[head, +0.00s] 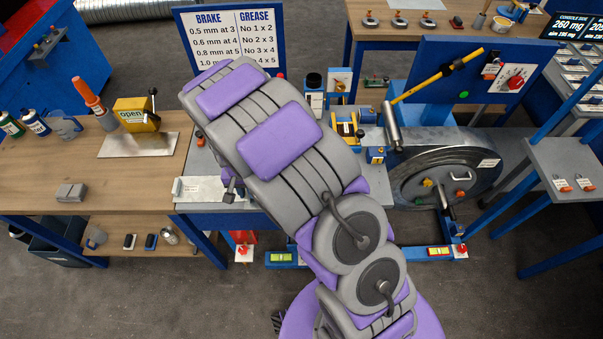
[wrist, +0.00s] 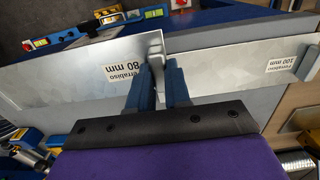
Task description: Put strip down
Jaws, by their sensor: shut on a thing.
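A flat grey metal strip labelled 80 mm (wrist: 85,78) fills the left half of the wrist view. My gripper (wrist: 160,75) has its two blue fingers shut on this strip's right end. A second metal strip, labelled 100 mm (wrist: 240,70), lies to the right, its end close beside the fingers. Whether the two strips touch is unclear. In the head view the 100 mm strip (head: 205,190) appears on the blue-framed bench, left of my arm. My arm hides the 80 mm strip and most of my gripper there.
A wooden bench (head: 60,170) at left carries a yellow "open" device (head: 137,114) on a metal plate, a grey block (head: 71,192) and several bottles. A machine with a large round drum (head: 425,180) and a yellow-handled lever (head: 437,77) stands to the right of my arm.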

